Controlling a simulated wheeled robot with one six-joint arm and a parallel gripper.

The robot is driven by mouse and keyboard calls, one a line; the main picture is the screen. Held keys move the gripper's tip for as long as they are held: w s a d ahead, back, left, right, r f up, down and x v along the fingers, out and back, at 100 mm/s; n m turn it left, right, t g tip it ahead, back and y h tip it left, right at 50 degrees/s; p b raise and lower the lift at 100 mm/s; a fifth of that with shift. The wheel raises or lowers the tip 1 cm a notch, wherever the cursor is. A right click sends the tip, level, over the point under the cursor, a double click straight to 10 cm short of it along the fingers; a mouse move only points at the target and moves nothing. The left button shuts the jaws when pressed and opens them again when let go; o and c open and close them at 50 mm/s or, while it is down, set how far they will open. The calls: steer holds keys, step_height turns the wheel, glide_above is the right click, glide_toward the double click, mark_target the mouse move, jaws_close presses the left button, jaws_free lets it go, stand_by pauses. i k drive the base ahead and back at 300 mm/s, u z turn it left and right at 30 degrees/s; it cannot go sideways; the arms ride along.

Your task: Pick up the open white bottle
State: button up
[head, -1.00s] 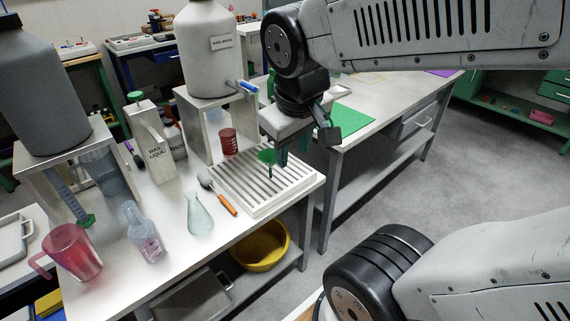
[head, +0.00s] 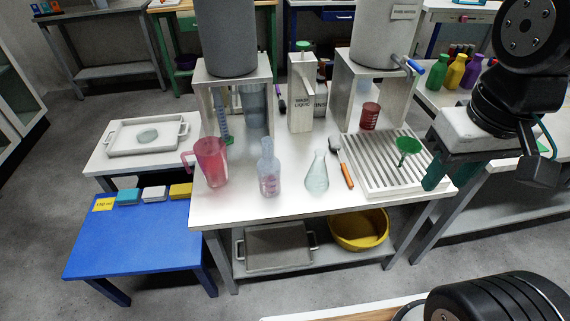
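No bottle in view is plainly an open white one. A clear, pale bottle (head: 269,170) with a narrow neck and no visible cap stands upright at the front middle of the white table. Another bottle (head: 321,100), marked as rinse, is partly hidden behind that one. My gripper (head: 437,172) hangs at the right, beside the white drying rack, well apart from these bottles. One teal finger shows clearly; the gap between the fingers is not clear.
The white table (head: 235,210) also holds a pink jug (head: 208,162), a glass flask (head: 317,173), an orange-handled brush (head: 343,165) and a slatted rack (head: 385,180) with a green funnel (head: 407,147). Large grey containers stand on stands behind. A blue table (head: 140,240) is at left.

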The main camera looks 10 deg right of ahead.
mark_target(269, 166)
steer(key=z, duration=2.7)
steer(key=k, duration=1.45)
steer(key=u, duration=2.8)
steer(key=i, duration=0.2)
steer(key=z, duration=0.1)
